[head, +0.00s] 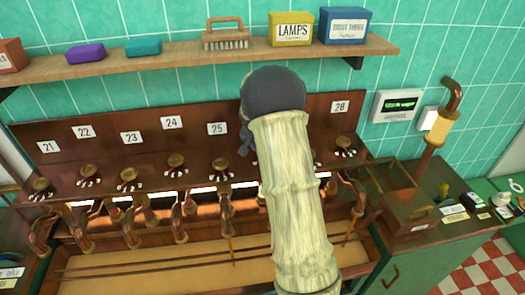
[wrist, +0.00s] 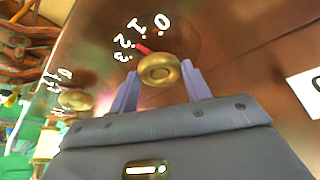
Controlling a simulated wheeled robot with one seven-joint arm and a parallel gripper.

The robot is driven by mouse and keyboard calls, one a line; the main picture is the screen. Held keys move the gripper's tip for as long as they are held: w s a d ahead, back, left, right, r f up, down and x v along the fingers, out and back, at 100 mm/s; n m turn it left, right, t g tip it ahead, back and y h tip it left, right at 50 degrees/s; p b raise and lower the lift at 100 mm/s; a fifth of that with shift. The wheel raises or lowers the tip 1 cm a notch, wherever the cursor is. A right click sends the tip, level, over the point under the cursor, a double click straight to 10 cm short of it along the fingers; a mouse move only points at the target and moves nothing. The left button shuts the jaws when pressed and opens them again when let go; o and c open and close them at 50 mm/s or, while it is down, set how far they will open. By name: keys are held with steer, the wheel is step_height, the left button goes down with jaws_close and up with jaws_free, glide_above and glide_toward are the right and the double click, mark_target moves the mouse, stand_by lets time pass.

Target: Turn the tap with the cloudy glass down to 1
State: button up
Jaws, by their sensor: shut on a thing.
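In the wrist view, my gripper (wrist: 155,76) has its two purple fingers shut on a round brass tap knob (wrist: 158,69). The knob's red pointer (wrist: 143,47) lies between the white marks 1 and 2. The marks 0 to 3 arc around the knob on the copper-brown panel. In the head view my arm hides this knob and my fingers, in the stretch between the cards 25 and 28. I cannot make out a cloudy glass in either view.
A neighbouring brass knob (wrist: 75,99) sits to the left in the wrist view. In the head view, several knobs line the panel, such as the one under card 24 (head: 176,160). A shelf (head: 190,60) with boxes and a brush (head: 226,40) runs above. Copper pipes hang below.

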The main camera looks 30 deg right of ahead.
steer(key=shift+w+a+m+g+h+b, duration=0.1)
steer(key=shift+m+g+h+b, duration=0.3)
steer(key=shift+m, duration=0.6)
steer(key=shift+w+m+g+h+b, duration=0.15)
steer(key=shift+m+b, duration=0.35)
steer(key=shift+m, duration=0.5)
steer(key=shift+r, duration=0.1)
steer(key=o, duration=1)
steer(key=shift+s, duration=0.1)
steer(key=b+v, duration=0.3)
steer(key=v, duration=0.9)
